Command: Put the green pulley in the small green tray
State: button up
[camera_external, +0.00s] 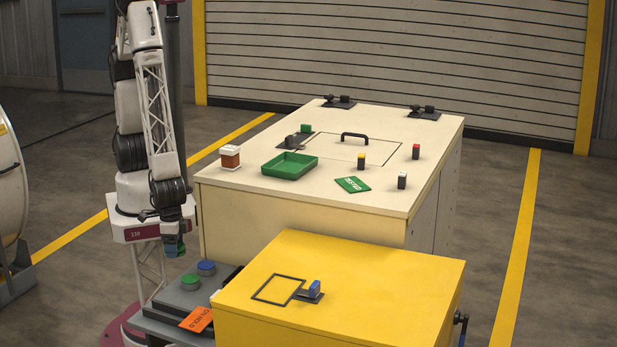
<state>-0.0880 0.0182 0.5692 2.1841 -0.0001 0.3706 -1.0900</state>
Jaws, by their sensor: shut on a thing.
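My gripper (173,240) hangs low at the left, beside the pale bench and above the grey stand. It is shut on a small blue-green thing (173,251), mostly hidden by the fingers; I cannot tell for sure whether it is the green pulley. The small green tray (290,174) lies on the pale bench top, up and to the right of my gripper, and looks empty. A green round piece (190,282) and a blue round piece (206,268) sit on the grey stand, just below and right of my gripper.
The pale bench (255,193) also bears an orange-and-white block (230,157), a green block (305,128), a green card (353,184), several small coloured pieces and a black handle (354,136). The yellow box (380,290) stands in front with a blue block (314,287). An orange card (196,319) lies nearby.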

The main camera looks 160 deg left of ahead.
notch_tip(320, 180, up, 36)
jog(key=n, duration=0.9)
send_over(291, 169)
jog(key=shift+s+f, duration=0.1)
jog(key=shift+f, duration=2.4)
jog(key=shift+f, duration=3.15)
jog(key=shift+f, duration=1.9)
